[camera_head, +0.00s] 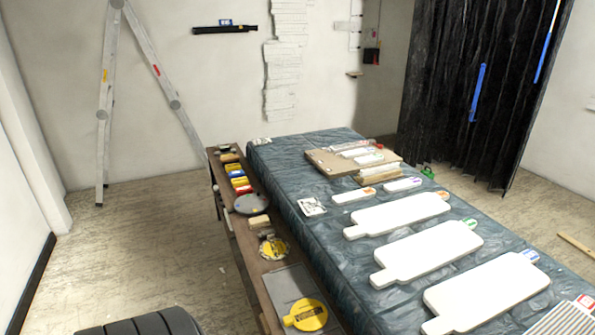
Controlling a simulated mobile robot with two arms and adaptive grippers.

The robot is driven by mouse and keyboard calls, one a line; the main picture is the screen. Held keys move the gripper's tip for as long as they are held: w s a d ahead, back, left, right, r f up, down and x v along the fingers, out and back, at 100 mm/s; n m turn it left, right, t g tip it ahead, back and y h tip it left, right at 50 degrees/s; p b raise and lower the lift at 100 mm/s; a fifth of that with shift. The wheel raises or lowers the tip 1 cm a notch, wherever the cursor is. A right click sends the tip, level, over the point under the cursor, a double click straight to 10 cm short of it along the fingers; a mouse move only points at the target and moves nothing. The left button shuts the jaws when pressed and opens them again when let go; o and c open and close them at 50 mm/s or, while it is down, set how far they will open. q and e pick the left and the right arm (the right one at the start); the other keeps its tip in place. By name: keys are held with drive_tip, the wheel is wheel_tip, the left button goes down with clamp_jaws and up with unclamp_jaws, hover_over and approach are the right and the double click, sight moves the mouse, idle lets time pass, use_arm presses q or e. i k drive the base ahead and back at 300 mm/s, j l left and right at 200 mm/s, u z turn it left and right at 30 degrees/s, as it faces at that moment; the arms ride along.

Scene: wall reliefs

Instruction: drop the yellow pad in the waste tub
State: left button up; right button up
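A round yellow piece with a short tab and a dark printed label (306,315) lies at the near end of the narrow brown bench, over the edge of a flat grey sheet or tray (289,284). A smaller yellow and whitish round piece (274,248) lies farther back on the bench. I cannot tell for sure which of them is the yellow pad. A black ribbed object (145,322) is cut off by the bottom edge at the left; whether it is the waste tub is unclear. Neither of my grippers shows in the head view.
The brown bench (240,227) also holds a grey disc (251,203) and small coloured boxes (239,182). Beside it, a table under blue-grey sheeting (313,232) carries several white paddle-shaped boards (427,253). A stepladder (104,115) stands at the back left. The left floor is mostly clear.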

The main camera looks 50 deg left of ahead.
sight(273, 249)
drive_tip(key=u, duration=1.85)
drive_tip(key=z, duration=0.4)
drive_tip(key=i+j+z, duration=0.1)
drive_tip(key=j+z, duration=1.1)
drive_tip(key=k+j+z, duration=0.15)
drive_tip(key=j+z, duration=0.25)
drive_tip(key=k+j, duration=0.1)
drive_tip(key=j, duration=0.3)
drive_tip(key=k+j, duration=0.15)
drive_tip(key=j, duration=0.25)
drive_tip(key=k+j+z, duration=0.1)
drive_tip(key=j, duration=0.35)
drive_tip(key=k+j, duration=0.15)
drive_tip(key=j, duration=0.25)
drive_tip(key=k+j, duration=0.15)
drive_tip(key=j, duration=0.25)
drive_tip(key=i+z, duration=0.05)
